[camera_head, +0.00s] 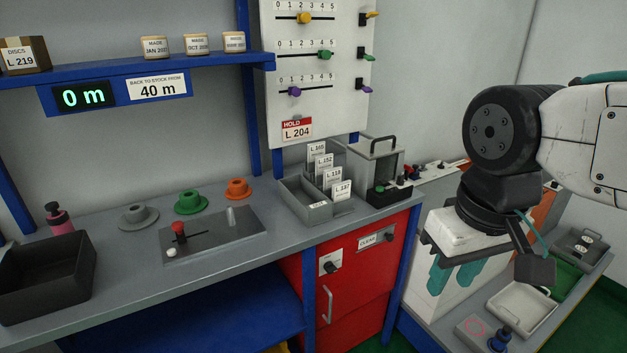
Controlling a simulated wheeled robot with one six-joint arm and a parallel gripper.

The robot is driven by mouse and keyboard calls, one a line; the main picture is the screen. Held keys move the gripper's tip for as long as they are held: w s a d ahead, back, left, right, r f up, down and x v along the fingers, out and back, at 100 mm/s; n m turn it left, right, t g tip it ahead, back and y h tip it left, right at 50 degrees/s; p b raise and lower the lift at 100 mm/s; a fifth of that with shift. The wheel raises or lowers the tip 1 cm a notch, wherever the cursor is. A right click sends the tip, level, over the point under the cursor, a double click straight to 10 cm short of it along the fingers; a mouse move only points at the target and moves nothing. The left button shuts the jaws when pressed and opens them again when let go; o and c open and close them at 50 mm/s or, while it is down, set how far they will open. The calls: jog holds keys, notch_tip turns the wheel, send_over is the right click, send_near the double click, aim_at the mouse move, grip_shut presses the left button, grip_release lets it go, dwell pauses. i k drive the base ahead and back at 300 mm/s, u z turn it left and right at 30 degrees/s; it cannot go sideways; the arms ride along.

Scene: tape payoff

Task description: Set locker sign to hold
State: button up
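The red locker (360,270) stands under the right end of the bench, its door shut. A small white sign (367,243) on its upper front reads CLEAR, with a dark knob (390,236) at its right end. A white plate with another dark knob (331,267) sits lower left, above the door handle (327,305). My gripper (490,264) hangs at the right, in front of the lower side table and apart from the locker. Its fingers are seen at an angle and I cannot tell how far apart they are. I see nothing clearly held.
A white board (310,100) with sliders and a red HOLD L 204 card (297,129) rises behind the bench. A grey card rack (300,201), a lever plate (215,237) and a black bin (45,280) stand on the bench. The side table holds a white tray (523,307).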

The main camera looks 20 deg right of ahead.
aim_at(387, 233)
jog(key=i, duration=0.55)
jog(key=z, duration=0.7)
